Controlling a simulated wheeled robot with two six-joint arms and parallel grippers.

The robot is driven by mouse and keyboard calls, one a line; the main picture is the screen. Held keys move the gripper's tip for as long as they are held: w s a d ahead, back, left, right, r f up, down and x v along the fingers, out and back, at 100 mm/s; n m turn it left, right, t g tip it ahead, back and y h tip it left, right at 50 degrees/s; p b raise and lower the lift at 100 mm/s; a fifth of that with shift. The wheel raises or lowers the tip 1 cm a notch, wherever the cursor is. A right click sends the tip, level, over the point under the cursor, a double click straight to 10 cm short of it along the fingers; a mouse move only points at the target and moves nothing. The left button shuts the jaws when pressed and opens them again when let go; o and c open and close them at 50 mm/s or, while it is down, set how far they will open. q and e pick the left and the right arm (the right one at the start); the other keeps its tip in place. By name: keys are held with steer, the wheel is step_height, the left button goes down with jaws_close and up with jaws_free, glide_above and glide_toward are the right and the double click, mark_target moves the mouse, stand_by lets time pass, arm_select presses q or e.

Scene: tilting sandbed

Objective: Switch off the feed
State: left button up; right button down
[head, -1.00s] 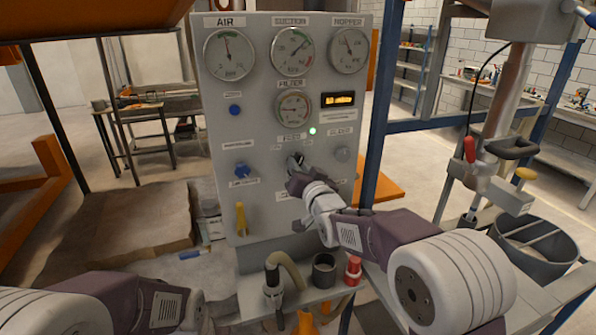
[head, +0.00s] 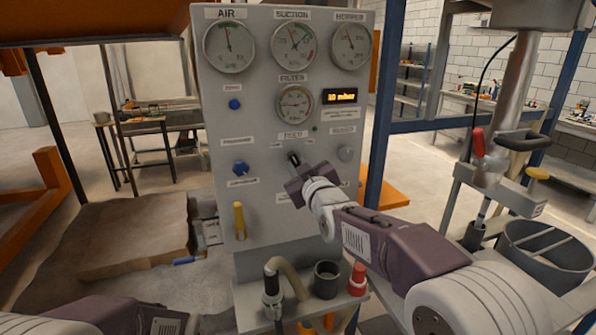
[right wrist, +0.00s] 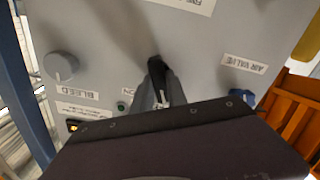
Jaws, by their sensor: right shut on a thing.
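The grey control panel (head: 265,215) stands upright ahead of me. Its black feed switch (right wrist: 155,64) is below the label FEED (head: 293,135). My right gripper (head: 294,163) is at this switch, its fingers shut on it, and they partly hide it. In the right wrist view the fingers (right wrist: 159,88) close around the switch's lever. The small green lamp (head: 314,128) beside the FEED label looks dark. My left arm shows at the lower left, but its gripper is out of view.
The bleed knob (head: 345,153) is right of the switch and the blue air valve knob (head: 241,169) is left. A yellow handle (head: 239,220) is lower left. A hose nozzle (head: 271,280), a dark cup (head: 326,279) and a red-capped item (head: 357,279) stand on the shelf below.

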steer(key=shift+f+n+b, duration=0.1)
steer(key=shift+n+b, duration=0.2)
steer(key=shift+n, duration=0.6)
steer(key=c, duration=1.3)
jaws_free()
steer(key=shift+s, duration=0.1)
